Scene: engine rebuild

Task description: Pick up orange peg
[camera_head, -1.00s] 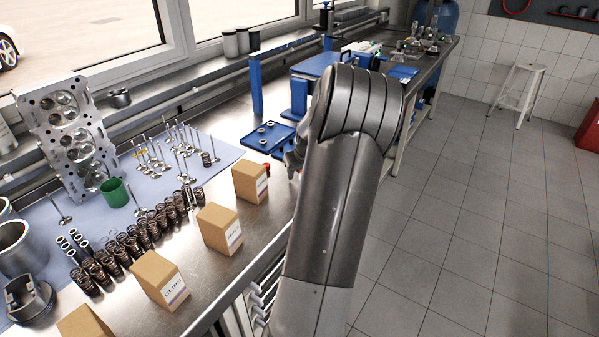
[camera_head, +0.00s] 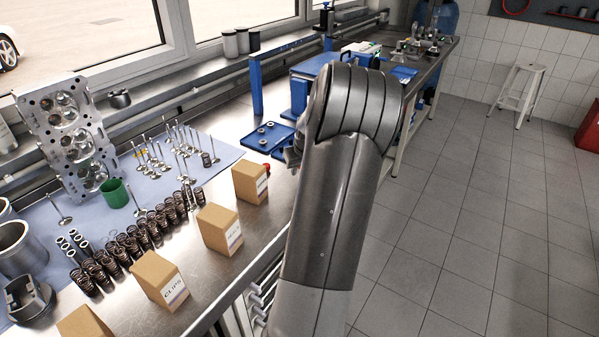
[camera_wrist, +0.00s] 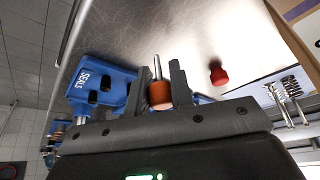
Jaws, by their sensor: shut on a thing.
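The orange peg (camera_wrist: 159,96) shows in the wrist view as an orange cylinder with a thin metal shaft at one end. It sits between the two dark fingers of my gripper (camera_wrist: 161,84), which are shut on it. The metal bench top lies behind it in that view. In the head view my arm hides the peg and most of the gripper.
A blue tray marked SEALS (camera_wrist: 97,84) is beside the left finger in the wrist view. A small red piece (camera_wrist: 218,73) stands on the bench to the right. Cardboard boxes (camera_head: 250,183) line the bench's front edge.

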